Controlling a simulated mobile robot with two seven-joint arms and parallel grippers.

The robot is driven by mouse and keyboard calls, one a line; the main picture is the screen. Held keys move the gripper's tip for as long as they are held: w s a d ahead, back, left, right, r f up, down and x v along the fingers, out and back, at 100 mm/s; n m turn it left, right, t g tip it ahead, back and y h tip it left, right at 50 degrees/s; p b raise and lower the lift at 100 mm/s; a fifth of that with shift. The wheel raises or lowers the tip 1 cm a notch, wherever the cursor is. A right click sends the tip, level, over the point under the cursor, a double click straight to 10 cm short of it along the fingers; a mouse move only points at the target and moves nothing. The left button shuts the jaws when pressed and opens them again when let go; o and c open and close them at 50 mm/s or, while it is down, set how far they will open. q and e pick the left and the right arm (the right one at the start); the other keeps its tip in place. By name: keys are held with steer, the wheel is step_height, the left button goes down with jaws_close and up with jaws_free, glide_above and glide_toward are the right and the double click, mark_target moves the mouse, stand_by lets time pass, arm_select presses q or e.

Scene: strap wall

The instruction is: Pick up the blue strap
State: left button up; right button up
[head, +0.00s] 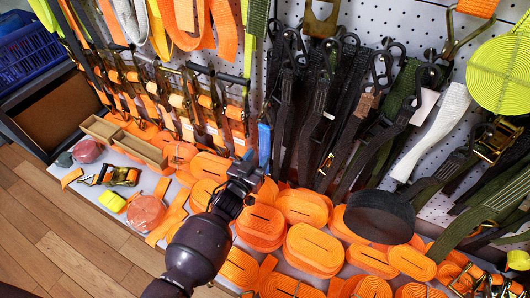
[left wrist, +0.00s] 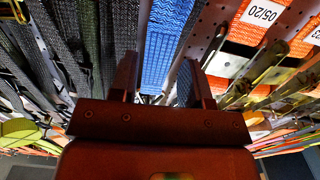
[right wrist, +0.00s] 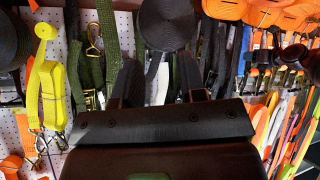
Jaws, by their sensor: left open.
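The blue strap (head: 264,142) hangs on the pegboard wall among dark straps, just beyond my left gripper (head: 247,172) in the head view; its lower part is hidden. In the left wrist view the blue strap (left wrist: 165,42) runs down into the gap between the two fingers of my left gripper (left wrist: 158,78). That gripper is open, and I cannot tell how deep the strap lies between its fingers. My right gripper (right wrist: 160,80) shows only in its own wrist view, open, with a round dark strap roll beyond it and nothing clearly held.
Orange strap rolls (head: 314,248) crowd the shelf below. Black straps (head: 320,110) hang close on the right, and orange straps with metal buckles (head: 200,105) on the left. A round black roll (head: 380,216) sticks out at right. The wooden floor (head: 60,240) at lower left is clear.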

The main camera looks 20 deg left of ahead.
mark_target(264, 148)
arm_select(q)
steer(key=w, duration=0.2)
steer(key=w+b, duration=0.1)
steer(key=shift+w+d+f, duration=0.1)
steer(key=shift+d+f, duration=0.2)
steer(key=shift+f, duration=0.05)
steer(key=shift+w+r, duration=0.2)
steer(key=shift+w, duration=0.4)
steer(key=shift+d, duration=0.1)
steer(key=shift+r, duration=0.1)
steer(key=c, duration=0.7)
